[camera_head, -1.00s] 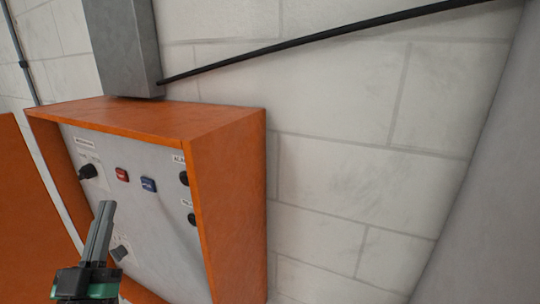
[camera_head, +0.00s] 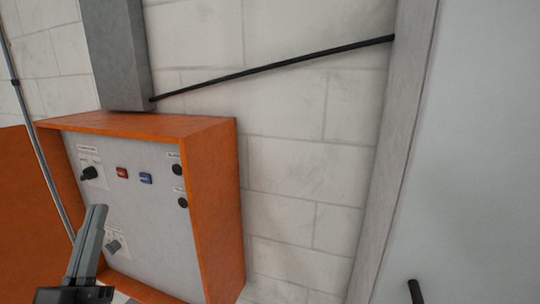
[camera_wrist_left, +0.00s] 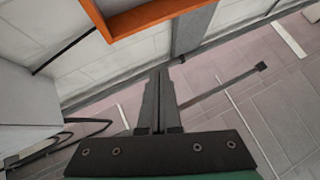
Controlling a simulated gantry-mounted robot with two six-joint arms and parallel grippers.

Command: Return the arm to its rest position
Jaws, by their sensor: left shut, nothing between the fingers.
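My left gripper (camera_head: 91,240) is at the lower left of the head view, in front of the lower left of the control panel's face. Its fingers are shut with nothing between them. In the left wrist view the closed fingers (camera_wrist_left: 159,100) point up the picture, over the floor and the wall's foot. The orange control panel (camera_head: 170,205) has a grey face with a red button (camera_head: 122,173), a blue button (camera_head: 146,178) and several black knobs. I cannot tell the gap between the fingers and the panel. My right gripper is not in view.
A grey duct (camera_head: 120,60) stands above the panel, and a black cable (camera_head: 270,67) runs right from it across the white block wall (camera_head: 285,165). A pale grey cabinet (camera_head: 470,150) fills the right side. The tiled floor (camera_wrist_left: 235,90) shows in the wrist view.

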